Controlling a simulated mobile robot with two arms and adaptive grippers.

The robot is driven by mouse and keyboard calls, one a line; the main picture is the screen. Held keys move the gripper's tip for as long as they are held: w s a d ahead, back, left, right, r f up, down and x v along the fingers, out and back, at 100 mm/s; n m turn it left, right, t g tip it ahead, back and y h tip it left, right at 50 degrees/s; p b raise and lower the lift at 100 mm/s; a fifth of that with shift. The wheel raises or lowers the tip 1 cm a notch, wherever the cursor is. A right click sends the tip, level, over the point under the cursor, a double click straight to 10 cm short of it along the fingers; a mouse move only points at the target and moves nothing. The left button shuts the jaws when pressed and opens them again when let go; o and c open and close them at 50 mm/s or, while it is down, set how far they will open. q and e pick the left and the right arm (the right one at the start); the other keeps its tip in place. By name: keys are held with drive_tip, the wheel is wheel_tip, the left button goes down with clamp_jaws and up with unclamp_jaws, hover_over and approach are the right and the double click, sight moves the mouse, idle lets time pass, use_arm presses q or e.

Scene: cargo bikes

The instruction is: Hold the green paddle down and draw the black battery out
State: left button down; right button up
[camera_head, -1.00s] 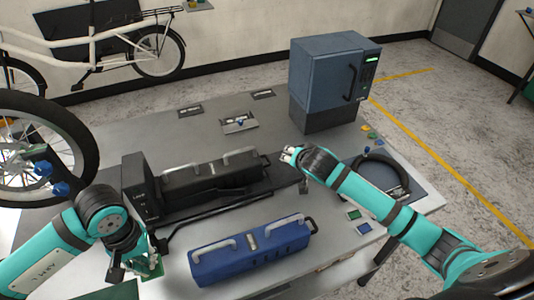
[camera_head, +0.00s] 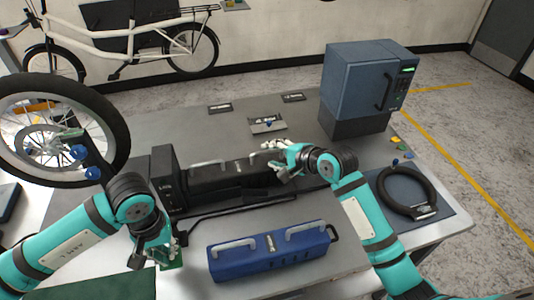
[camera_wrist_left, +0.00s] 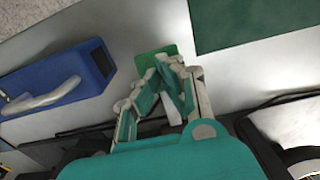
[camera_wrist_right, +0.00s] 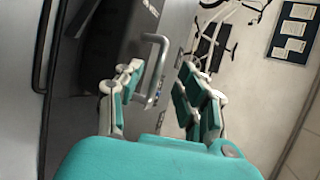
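The black battery (camera_head: 215,186) lies in a dark dock on the table, with grey handles on top. My right gripper (camera_head: 272,150) is open at its right-hand handle. In the right wrist view that handle (camera_wrist_right: 160,50) shows between the spread fingers (camera_wrist_right: 157,88); contact cannot be told. The green paddle (camera_head: 172,263) is at the table's near left, at the end of a dark bar. My left gripper (camera_head: 168,252) is over it with fingertips together. In the left wrist view the paddle (camera_wrist_left: 146,60) shows at and beyond the fingertips (camera_wrist_left: 164,72), which partly hide it.
A blue battery (camera_head: 270,252) with grey handles lies in front of the dock. A blue-grey cabinet (camera_head: 358,85) stands at the back right. A black ring (camera_head: 407,192) lies on a mat at right. A bike wheel (camera_head: 105,130) stands at left.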

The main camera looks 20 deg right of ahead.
sight(267, 153)
drive_tip(key=shift+x, duration=2.1)
drive_tip(key=shift+c, duration=0.2)
clamp_jaws()
drive_tip(key=shift+d, duration=0.1)
use_arm(q)
drive_tip(key=shift+a, duration=0.15)
use_arm(e)
drive_tip(key=shift+d, duration=0.5)
drive_tip(key=d, duration=1.6)
drive_tip(key=shift+r, duration=0.2)
drive_tip(key=shift+w, duration=0.1)
